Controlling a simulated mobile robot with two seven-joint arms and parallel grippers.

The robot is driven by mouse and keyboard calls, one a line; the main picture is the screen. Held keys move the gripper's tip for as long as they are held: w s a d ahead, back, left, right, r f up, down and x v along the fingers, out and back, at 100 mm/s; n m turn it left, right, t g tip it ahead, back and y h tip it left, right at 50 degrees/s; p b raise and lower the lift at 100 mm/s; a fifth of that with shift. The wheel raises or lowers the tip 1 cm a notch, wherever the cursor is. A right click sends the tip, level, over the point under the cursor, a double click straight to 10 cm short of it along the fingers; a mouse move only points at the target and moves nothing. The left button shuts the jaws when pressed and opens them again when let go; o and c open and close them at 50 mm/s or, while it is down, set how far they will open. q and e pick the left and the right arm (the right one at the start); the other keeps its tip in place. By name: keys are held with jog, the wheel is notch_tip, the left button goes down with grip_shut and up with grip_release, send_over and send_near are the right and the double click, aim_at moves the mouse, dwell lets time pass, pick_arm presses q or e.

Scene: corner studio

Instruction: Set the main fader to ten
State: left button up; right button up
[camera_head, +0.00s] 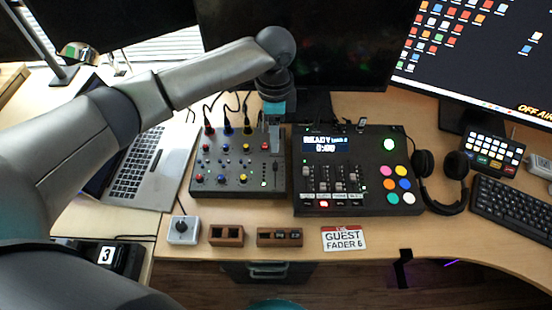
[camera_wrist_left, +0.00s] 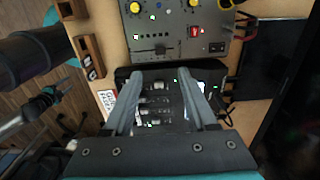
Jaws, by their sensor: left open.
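The grey mixer (camera_head: 215,174) lies on the desk left of the black fader console (camera_head: 350,195). In the left wrist view, the mixer (camera_wrist_left: 200,38) shows a dark slider cap in a short slot (camera_wrist_left: 160,50). The console has several faders (camera_head: 332,183) side by side. Which slider is the main fader, I cannot tell for sure. My left gripper (camera_head: 274,137) points down over the mixer's right side. In the left wrist view its open fingers (camera_wrist_left: 159,72) are apart, with console faders (camera_wrist_left: 155,103) showing between them and nothing held.
A laptop (camera_head: 135,165) is left of the mixer; headphones (camera_head: 442,180) and a keyboard (camera_head: 512,210) are at the right. In front lie a knob box (camera_head: 184,230), wooden blocks (camera_head: 226,235) and a "GUEST FADER 6" card (camera_head: 344,239). Cables rise behind the mixer.

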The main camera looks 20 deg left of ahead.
aim_at(275, 165)
pick_arm(q)
notch_tip(275, 165, down, 12)
jog(key=b, duration=0.2)
jog(key=shift+r+b, duration=0.2)
jog(key=shift+b, duration=0.1)
pick_arm(e)
jog(key=f, duration=0.1)
jog(key=w+f, duration=0.1)
jog(key=f, duration=0.1)
jog(key=shift+w+d, duration=0.1)
jog(key=shift+w, duration=0.1)
pick_arm(q)
jog(key=shift+c, duration=0.3)
grip_shut()
pick_arm(e)
jog(key=shift+s, duration=0.2)
